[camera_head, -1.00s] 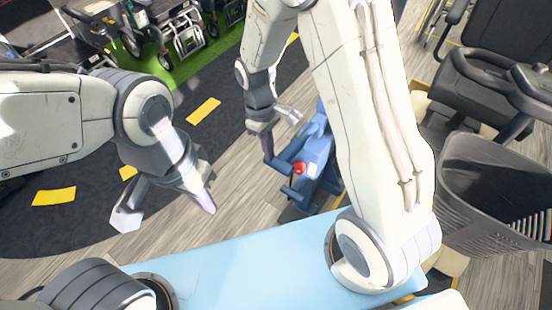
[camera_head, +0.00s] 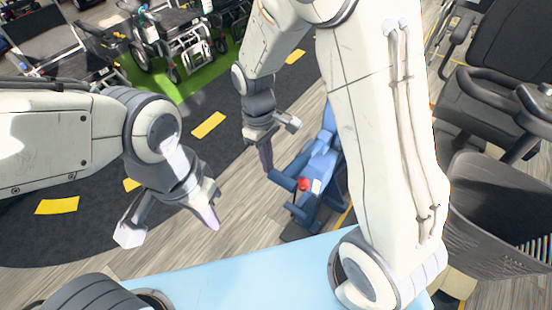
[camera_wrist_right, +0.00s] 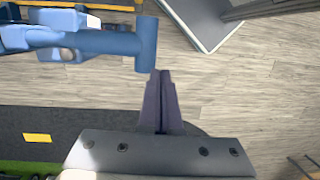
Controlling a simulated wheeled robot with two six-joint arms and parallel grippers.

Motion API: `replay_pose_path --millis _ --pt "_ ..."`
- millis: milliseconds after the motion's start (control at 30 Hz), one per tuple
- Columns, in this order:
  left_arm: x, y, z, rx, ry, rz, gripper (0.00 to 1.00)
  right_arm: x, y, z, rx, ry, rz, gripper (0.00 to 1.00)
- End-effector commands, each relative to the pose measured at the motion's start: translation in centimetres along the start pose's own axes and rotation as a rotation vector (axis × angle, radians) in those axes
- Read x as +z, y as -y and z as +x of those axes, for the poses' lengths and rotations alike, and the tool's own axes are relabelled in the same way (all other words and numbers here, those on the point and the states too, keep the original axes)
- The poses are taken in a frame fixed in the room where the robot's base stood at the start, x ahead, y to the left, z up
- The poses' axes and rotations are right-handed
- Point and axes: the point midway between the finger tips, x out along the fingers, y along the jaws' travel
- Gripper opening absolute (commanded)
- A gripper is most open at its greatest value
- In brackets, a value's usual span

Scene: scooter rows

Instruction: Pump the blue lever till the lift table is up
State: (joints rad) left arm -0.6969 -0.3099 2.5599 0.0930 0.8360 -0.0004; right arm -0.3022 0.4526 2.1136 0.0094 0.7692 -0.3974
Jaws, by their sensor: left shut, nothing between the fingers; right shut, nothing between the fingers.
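The blue lift table (camera_head: 322,165) stands on the floor right of my right gripper, partly hidden by my right arm. It has a red knob (camera_head: 303,184). The blue lever (camera_wrist_right: 100,42) ends in a round crossbar, clear in the right wrist view; its bar (camera_head: 282,181) also shows in the head view. My right gripper (camera_head: 268,168) is shut and empty beside the bar. Its fingertips (camera_wrist_right: 160,75) lie just right of the bar's lower end; I cannot tell whether they touch. My left gripper (camera_head: 212,222) is shut and empty over the floor, away from the lift table.
A dark wire basket (camera_head: 500,215) and a black-seated scooter (camera_head: 500,90) stand at the right. Wooden floor (camera_head: 240,205) is bare between my grippers.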

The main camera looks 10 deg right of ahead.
Motion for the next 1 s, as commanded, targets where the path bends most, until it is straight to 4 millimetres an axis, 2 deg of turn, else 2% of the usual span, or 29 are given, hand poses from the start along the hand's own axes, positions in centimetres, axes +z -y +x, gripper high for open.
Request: replay_pose_path --millis 167,300,400,500,700,1000 --pt "0.0 0.0 0.0 0.0 0.0 0.0 0.0 2.2 4.9 -4.1 0.026 -0.071 0.006 0.0" --pt "0.0 0.0 0.0 0.0 0.0 0.0 0.0 5.7 9.3 -6.7 0.031 -0.138 0.02 0.0" --pt "0.0 0.0 0.0 0.0 0.0 0.0 0.0 8.2 11.7 -7.5 0.025 -0.18 0.029 0.0" --pt "0.0 0.0 0.0 0.0 0.0 0.0 0.0 10.2 13.2 -7.9 0.016 -0.209 0.036 0.0" --pt "0.0 0.0 0.0 0.0 0.0 0.0 0.0 11.8 14.5 -7.9 0.005 -0.234 0.045 0.0" --pt "0.0 0.0 0.0 0.0 0.0 0.0 0.0 11.9 14.5 -7.9 0.004 -0.234 0.047 0.0"
